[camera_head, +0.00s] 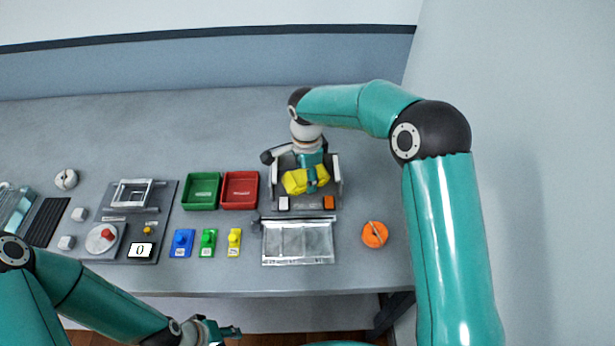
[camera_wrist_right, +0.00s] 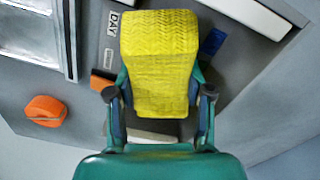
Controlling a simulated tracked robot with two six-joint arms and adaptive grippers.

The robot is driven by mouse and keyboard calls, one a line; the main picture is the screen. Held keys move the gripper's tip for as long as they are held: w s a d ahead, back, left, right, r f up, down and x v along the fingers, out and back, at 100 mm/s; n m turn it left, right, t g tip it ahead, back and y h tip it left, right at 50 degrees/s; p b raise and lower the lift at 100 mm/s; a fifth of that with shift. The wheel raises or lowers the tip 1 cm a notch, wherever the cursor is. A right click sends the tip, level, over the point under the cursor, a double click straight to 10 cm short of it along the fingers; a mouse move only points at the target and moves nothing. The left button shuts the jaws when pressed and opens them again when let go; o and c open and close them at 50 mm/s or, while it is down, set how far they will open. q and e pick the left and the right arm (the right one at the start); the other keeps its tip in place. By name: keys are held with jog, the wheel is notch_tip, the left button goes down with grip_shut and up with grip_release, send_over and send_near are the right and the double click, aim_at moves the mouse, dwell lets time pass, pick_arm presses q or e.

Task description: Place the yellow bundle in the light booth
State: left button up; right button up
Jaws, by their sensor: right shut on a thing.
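The yellow bundle (camera_head: 294,182) is in the grey light booth (camera_head: 336,178), between its side walls in the head view. My right gripper (camera_head: 312,180) reaches down into the booth from above and is shut on the bundle. In the right wrist view the woven yellow bundle (camera_wrist_right: 160,62) sits between the two fingers of my right gripper (camera_wrist_right: 160,93). I cannot tell whether the bundle touches the booth floor. My left gripper (camera_head: 222,331) is at the bottom edge of the head view, away from the booth and partly cut off; its jaw opening is unclear.
The booth front carries a white button (camera_head: 284,203) and an orange button (camera_head: 328,202). A red tray (camera_head: 240,205) and a green tray (camera_head: 201,205) stand left of it. A clear-lidded case (camera_head: 298,258) lies in front, with an orange round object (camera_head: 375,235) to its right.

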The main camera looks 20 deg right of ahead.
jog(key=shift+f, duration=0.55)
jog(key=shift+f, duration=0.1)
jog(key=o, duration=1.2)
jog(key=shift+c, duration=0.2)
notch_tip(320, 180, up, 12)
jog(key=shift+r+b, duration=0.1)
jog(key=shift+b, duration=0.45)
